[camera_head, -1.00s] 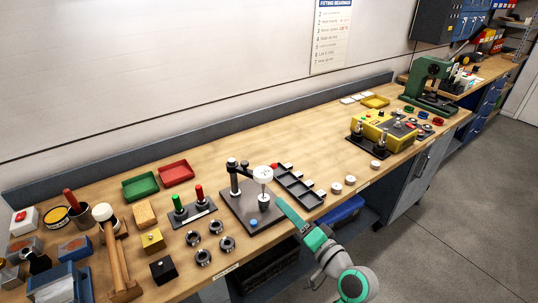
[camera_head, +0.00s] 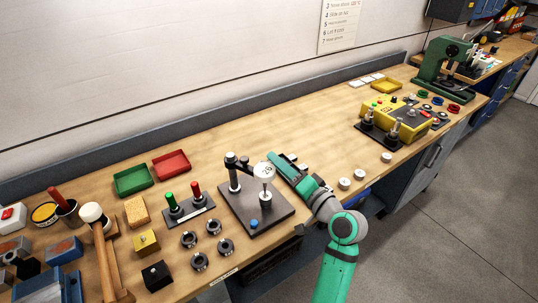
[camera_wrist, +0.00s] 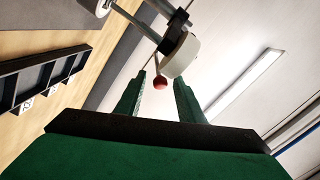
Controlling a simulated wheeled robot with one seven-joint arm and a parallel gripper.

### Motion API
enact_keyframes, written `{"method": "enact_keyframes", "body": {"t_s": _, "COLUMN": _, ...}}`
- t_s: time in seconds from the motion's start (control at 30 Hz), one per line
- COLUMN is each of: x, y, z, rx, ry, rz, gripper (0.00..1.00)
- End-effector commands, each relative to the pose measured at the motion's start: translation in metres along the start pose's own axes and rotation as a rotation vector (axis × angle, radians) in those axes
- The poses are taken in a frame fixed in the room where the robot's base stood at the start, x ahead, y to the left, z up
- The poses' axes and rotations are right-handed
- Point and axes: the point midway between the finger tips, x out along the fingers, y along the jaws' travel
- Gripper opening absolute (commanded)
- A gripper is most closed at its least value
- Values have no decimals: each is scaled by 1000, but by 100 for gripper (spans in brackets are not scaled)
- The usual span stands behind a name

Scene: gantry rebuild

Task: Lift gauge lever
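The dial gauge (camera_head: 264,170) has a round white face and hangs from a post on a dark base plate (camera_head: 277,214) on the bench. In the wrist view the gauge's pale body (camera_wrist: 182,56) is close ahead, with a small red ball (camera_wrist: 160,82), apparently the lever's tip, below it. My gripper (camera_wrist: 158,80) is open, its two green fingers spread on either side of the red ball in that view. Contact cannot be told. In the head view my gripper (camera_head: 276,160) is just right of the dial; its fingertips are hard to make out.
A post holder with green and red handles (camera_head: 186,208) and several dark rings (camera_head: 214,227) stand left of the base plate. The bench behind the gauge is clear.

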Motion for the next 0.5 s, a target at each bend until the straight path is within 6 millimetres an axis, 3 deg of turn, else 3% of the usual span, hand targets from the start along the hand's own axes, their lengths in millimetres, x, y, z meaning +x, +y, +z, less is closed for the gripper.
{"method": "enact_keyframes", "body": {"t_s": 0.2, "x": 35, "y": -1, "z": 2, "rx": 1, "ry": -5, "rz": -2, "gripper": 35}}
{"method": "enact_keyframes", "body": {"t_s": 0.5, "x": 50, "y": -1, "z": 2, "rx": 1, "ry": -3, "rz": -1, "gripper": 35}}
